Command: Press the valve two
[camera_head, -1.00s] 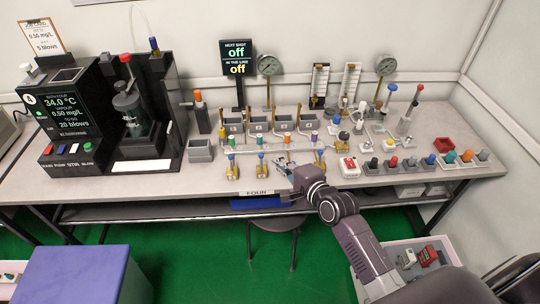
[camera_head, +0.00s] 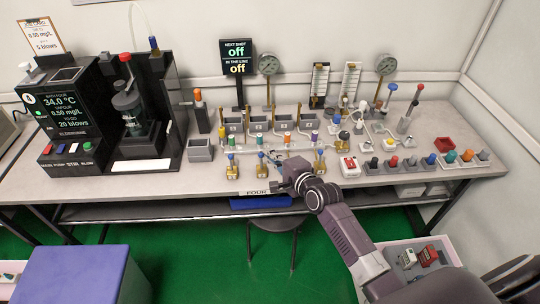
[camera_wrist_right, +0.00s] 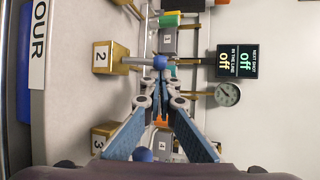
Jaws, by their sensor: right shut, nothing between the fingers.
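Valve two is a brass block (camera_wrist_right: 118,60) with a "2" label and a blue knob (camera_wrist_right: 161,62) in the right wrist view. In the head view its brass body (camera_head: 262,171) stands at the bench front, second from the left in the brass row. My right gripper (camera_head: 271,160) is shut and empty, just right of it. In the wrist view the closed fingertips (camera_wrist_right: 160,78) are right by the blue knob; I cannot tell whether they touch. Valve three (camera_wrist_right: 100,141) is partly hidden behind a finger. My left gripper is not in view.
Brass valves stand left (camera_head: 232,172) and right (camera_head: 320,170) of my gripper. Behind are grey bins (camera_head: 256,125) and a sign (camera_head: 238,58) reading "off" twice. A black tester (camera_head: 70,125) stands left. Coloured knobs line the right front.

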